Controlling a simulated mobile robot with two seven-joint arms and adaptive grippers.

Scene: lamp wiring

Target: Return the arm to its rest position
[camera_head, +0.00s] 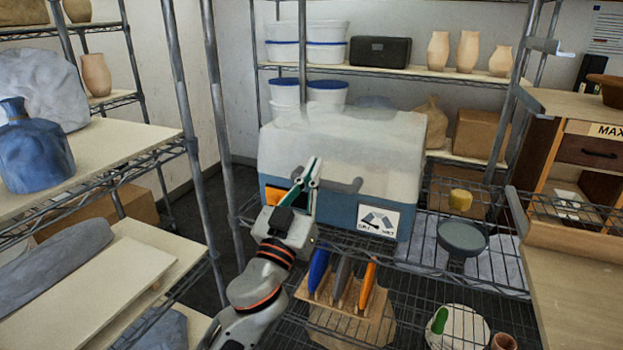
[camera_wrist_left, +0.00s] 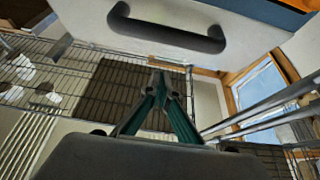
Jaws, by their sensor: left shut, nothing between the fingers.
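My left gripper (camera_head: 312,172) shows in the head view in front of the white-and-blue box (camera_head: 340,150), with its fingers pointing up. The fingers are together and hold nothing. In the left wrist view the gripper (camera_wrist_left: 160,78) has its green-sided fingers meeting at the tips. A dark handle (camera_wrist_left: 165,32) on the box face is above the fingertips in that view, apart from them. My right gripper is in neither view.
Below the gripper, a wooden rack (camera_head: 340,318) holds several coloured-handled tools on a wire shelf. A dark round dish (camera_head: 462,238) and a yellow piece (camera_head: 461,200) are to the right. A shelf with a blue vase (camera_head: 32,155) stands at left.

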